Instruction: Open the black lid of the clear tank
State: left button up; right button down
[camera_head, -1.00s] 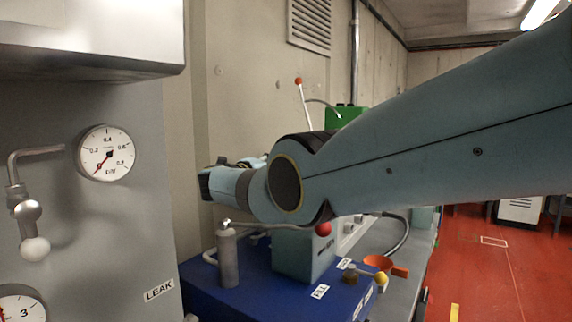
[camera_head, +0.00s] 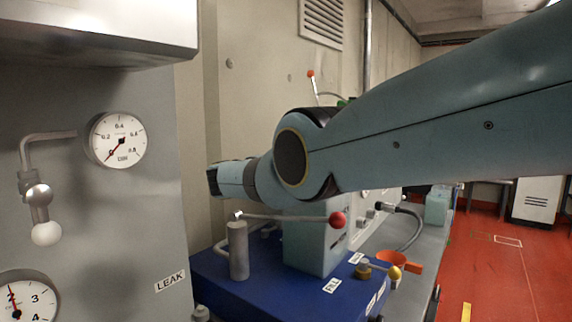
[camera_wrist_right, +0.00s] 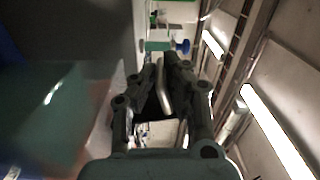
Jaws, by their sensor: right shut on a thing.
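I cannot make out the clear tank or its black lid in either view. My right arm crosses the head view from the right, and its gripper is hidden there. In the right wrist view my right gripper (camera_wrist_right: 163,66) has its fingers close together, with a pale bar-like thing (camera_wrist_right: 163,90) between them. A dark patch lies beside this bar; I cannot tell whether it belongs to the lid. My left gripper is not in view.
A grey panel with a gauge (camera_head: 118,140) stands at the left. A blue base (camera_head: 260,288) carries a grey post (camera_head: 238,250), a lever with a red knob (camera_head: 337,219) and a pale box (camera_head: 308,245). An orange funnel (camera_head: 392,258) is at its right. Red floor (camera_head: 480,270) is open at the right.

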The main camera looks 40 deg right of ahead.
jog(key=c, duration=1.4)
grip_release()
jog(key=shift+r, duration=0.2)
jog(key=shift+w+a+f, duration=0.1)
jog(key=shift+w+a, duration=0.05)
jog(key=shift+w, duration=0.05)
jog(key=shift+s, duration=0.1)
